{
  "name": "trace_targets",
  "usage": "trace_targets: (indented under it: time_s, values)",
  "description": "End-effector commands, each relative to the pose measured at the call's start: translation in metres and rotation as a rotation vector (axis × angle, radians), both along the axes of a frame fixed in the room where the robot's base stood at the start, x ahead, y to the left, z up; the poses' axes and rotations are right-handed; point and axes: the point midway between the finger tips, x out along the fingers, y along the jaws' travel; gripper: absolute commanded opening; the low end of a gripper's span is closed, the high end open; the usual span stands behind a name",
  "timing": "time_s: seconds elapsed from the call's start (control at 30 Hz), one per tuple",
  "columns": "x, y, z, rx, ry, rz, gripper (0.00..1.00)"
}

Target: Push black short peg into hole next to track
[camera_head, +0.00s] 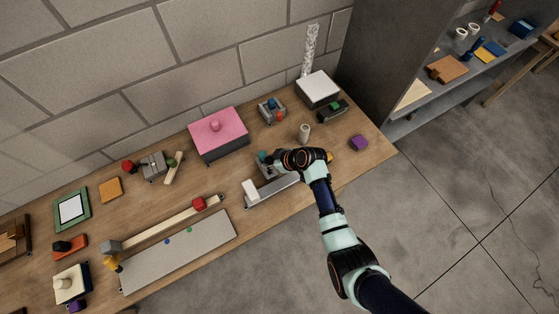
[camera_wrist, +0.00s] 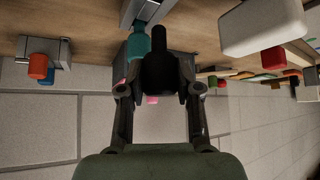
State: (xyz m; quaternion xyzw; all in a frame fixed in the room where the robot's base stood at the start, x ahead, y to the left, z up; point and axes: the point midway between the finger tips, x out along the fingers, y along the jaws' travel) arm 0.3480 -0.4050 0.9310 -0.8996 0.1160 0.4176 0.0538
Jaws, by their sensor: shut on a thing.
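The black short peg (camera_wrist: 158,72) stands out between the two fingers of my gripper (camera_wrist: 159,90) in the wrist view. My gripper is shut on it. In the head view my gripper (camera_head: 278,160) is over the grey block (camera_head: 266,171) at the far end of the grey track (camera_head: 272,189). A teal peg (camera_wrist: 135,42) shows just beside the black peg in the wrist view, and its top (camera_head: 262,156) shows in the head view. A white block (camera_head: 250,188) sits at the track's left end. The hole is not visible; my gripper hides part of the block.
A beige cylinder (camera_head: 304,133) stands close behind my gripper. A pink box (camera_head: 218,135) and a small grey fixture (camera_head: 271,111) with coloured pegs are further back. A purple block (camera_head: 358,143) lies to the right. A long grey panel (camera_head: 180,251) lies at front left.

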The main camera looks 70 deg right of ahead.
Motion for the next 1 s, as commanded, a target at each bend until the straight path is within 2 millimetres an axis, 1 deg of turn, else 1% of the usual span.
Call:
trace_targets:
  time_s: [0.17, 0.8, 1.0]
  values:
    - [0.0, 0.0, -0.003, 0.0, 0.0, 0.0, 0.0]
    - [0.0, 0.0, -0.034, 0.0, 0.0, 0.0, 0.0]
    - [0.0, 0.0, -0.034, 0.0, 0.0, 0.0, 0.0]
